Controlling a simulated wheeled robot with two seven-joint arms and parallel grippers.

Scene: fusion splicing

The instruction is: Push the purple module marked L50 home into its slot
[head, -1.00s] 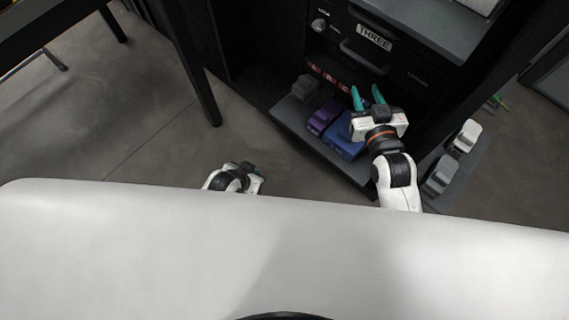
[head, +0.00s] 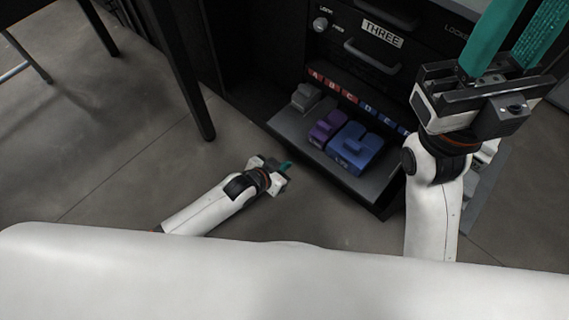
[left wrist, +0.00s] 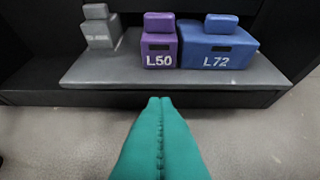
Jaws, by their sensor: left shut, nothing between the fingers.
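The purple module marked L50 (head: 325,127) sits on a grey shelf tray (head: 291,127) at the bottom of the dark cabinet, between a grey and a blue module. Its L50 face shows in the left wrist view (left wrist: 159,52). My left gripper (head: 286,166) is low in front of the tray, apart from the module. Its teal fingers (left wrist: 160,102) are together and empty, pointing toward the tray edge below the purple module. My right gripper (head: 512,62) is raised at the right, its teal fingers spread apart with nothing seen between them.
The blue module marked L72 (head: 355,148) stands right beside the purple one; a grey module (head: 306,97) stands at its left. Lettered labels (head: 345,95) run behind them. Open floor lies left of the tray.

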